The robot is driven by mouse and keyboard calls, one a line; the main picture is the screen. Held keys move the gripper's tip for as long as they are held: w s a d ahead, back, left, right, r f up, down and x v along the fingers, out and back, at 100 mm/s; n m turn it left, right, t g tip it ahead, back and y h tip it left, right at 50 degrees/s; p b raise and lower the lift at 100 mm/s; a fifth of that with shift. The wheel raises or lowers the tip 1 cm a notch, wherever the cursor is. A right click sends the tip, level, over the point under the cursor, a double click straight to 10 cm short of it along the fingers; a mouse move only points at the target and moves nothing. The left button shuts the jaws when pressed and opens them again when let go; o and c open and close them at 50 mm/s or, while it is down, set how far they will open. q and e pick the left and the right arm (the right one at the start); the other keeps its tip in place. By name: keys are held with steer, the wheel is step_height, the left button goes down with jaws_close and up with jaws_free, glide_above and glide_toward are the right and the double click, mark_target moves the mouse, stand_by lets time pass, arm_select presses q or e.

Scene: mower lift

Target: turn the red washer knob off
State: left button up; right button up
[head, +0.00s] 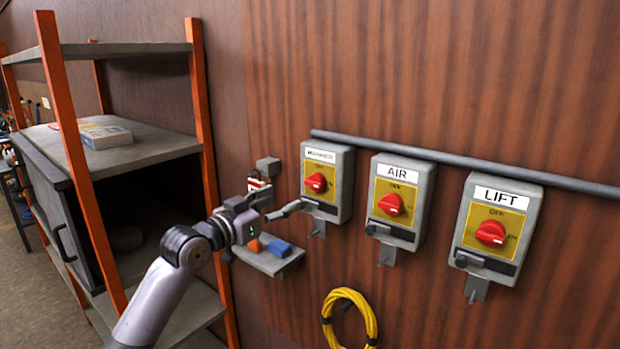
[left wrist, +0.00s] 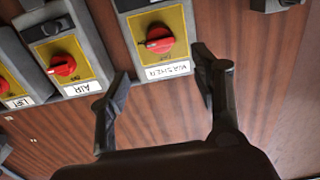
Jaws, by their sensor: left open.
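The red washer knob (head: 317,182) sits on the yellow plate of the leftmost grey switch box (head: 343,187) on the wall. Its handle looks roughly sideways in the head view. My left gripper (head: 283,189) is open and empty, just left of this box. In the left wrist view the picture is turned over, and the washer knob (left wrist: 159,40) lies beyond the gap between the spread fingertips (left wrist: 160,78). The fingers look apart from the knob. The WASHER label (left wrist: 168,70) shows clearly there. My right gripper is out of view.
The AIR box (head: 399,200) and LIFT box (head: 495,228), each with a red knob, hang to the right. A pipe (head: 460,161) runs above them. A small shelf (head: 268,260), yellow cable (head: 350,315) and orange-post rack (head: 205,130) are nearby.

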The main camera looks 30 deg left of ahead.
mark_target(311, 186)
arm_select(q)
steer(key=w+p, duration=0.1)
steer(key=w, duration=0.2)
steer(key=w+p, duration=0.1)
steer(key=w, duration=0.3)
steer(key=w+p, duration=0.2)
steer(key=w, duration=0.1)
steer(key=shift+w+d+r, duration=0.1)
steer(key=shift+w+d, duration=0.1)
steer(key=shift+d, duration=0.15)
steer(key=shift+w+d+f, duration=0.1)
steer(key=shift+w+f, duration=0.1)
steer(key=shift+w, duration=0.55)
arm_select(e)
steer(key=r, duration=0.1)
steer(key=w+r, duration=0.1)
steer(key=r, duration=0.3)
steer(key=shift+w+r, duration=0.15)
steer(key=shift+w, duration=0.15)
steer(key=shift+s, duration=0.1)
arm_select(q)
steer(key=shift+c, duration=0.6)
steer(key=c, duration=1)
